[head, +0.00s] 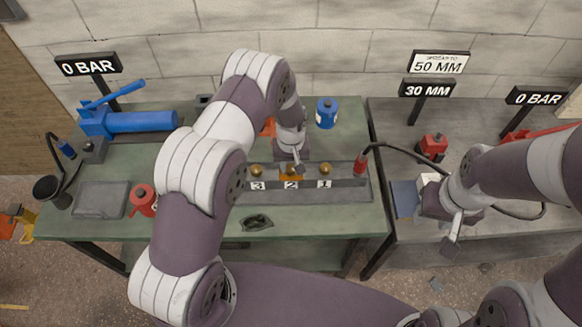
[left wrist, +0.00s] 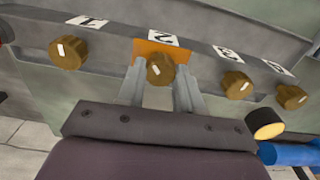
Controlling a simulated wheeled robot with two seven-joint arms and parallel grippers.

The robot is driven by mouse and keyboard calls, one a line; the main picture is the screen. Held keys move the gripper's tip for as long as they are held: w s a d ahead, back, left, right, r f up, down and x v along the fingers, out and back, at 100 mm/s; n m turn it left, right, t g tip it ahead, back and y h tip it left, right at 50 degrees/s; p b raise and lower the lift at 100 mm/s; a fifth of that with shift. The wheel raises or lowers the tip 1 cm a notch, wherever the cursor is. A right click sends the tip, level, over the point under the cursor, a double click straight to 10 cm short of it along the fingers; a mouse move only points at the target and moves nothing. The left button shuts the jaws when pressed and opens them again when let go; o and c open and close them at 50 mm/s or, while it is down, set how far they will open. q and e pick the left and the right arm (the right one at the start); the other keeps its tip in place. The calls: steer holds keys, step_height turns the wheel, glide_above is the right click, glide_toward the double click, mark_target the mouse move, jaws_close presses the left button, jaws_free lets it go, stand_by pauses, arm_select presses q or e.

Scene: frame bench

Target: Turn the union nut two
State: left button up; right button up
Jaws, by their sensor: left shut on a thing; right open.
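Union nut two (head: 291,170) is a brass knob with a white mark, below the "2" label on an orange patch of the grey manifold (head: 345,190). In the left wrist view the nut (left wrist: 160,68) sits between the two fingers of my left gripper (left wrist: 160,80), which is shut on it. In the head view my left gripper (head: 292,163) reaches down to it from above. Nut one (head: 325,170) and nut three (head: 257,170) stand on either side, apart from the fingers. My right gripper (head: 452,230) is open at the right bench, holding nothing visible.
A red-ended hose (head: 362,160) meets the manifold's right end. Signs read 0 BAR (head: 88,65) and 30 MM (head: 427,88). My left arm hides part of the bench.

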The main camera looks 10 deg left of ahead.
arm_select(q)
steer(key=n+b, duration=0.2)
steer(key=n, duration=0.2)
steer(key=shift+w+n, duration=0.1)
steer(key=shift+n, duration=0.2)
steer(key=shift+n+b, duration=0.5)
steer(key=shift+n, duration=1.1)
steer(key=shift+r+n, duration=0.1)
steer(key=shift+n, duration=0.2)
steer(key=o, duration=1)
steer(key=shift+o, duration=0.2)
steer(key=shift+d, duration=0.1)
